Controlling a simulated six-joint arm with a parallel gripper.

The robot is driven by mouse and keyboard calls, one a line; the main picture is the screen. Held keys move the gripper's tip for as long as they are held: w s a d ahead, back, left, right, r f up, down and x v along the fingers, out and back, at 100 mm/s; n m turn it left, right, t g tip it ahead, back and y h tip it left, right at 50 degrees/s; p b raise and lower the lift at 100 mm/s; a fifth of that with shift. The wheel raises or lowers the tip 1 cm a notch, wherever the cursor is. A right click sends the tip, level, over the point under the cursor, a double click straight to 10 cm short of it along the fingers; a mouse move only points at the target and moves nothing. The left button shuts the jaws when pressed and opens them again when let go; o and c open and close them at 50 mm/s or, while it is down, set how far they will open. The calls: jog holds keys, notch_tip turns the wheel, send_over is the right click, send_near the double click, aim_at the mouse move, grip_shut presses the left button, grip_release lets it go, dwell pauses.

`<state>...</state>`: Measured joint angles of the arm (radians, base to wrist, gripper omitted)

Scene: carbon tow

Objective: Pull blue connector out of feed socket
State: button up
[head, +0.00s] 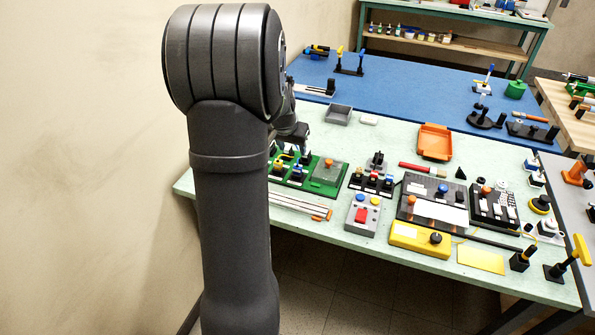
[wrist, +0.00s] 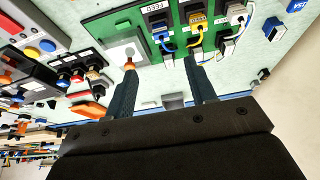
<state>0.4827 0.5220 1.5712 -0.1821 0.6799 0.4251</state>
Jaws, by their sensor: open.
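A green board (wrist: 178,42) with a row of sockets shows at the top of the wrist view, and in the head view (head: 326,190) it lies on the table beside my arm. The blue connector (wrist: 158,24) sits in the socket marked FEED, with a blue cable running from it. A yellow connector (wrist: 197,22) and a white one (wrist: 237,16) sit in the sockets to its right. My gripper (wrist: 160,66) is open, its two dark fingers apart, with the blue connector beyond the gap and not touched. In the head view my arm partly hides the gripper and board.
A white plate with an orange knob (wrist: 125,52) is on the board's left, close to my left finger. A rocker panel (wrist: 78,75) stands farther left. In the head view a grey tray (head: 338,114) and an orange tray (head: 435,141) lie behind the board.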

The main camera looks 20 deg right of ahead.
aim_at(297, 165)
jog(key=x, duration=1.2)
jog(key=shift+w+f, duration=0.1)
jog(key=shift+f, duration=0.15)
jog(key=shift+a, duration=0.1)
jog(key=shift+c, duration=0.2)
jog(key=c, duration=1)
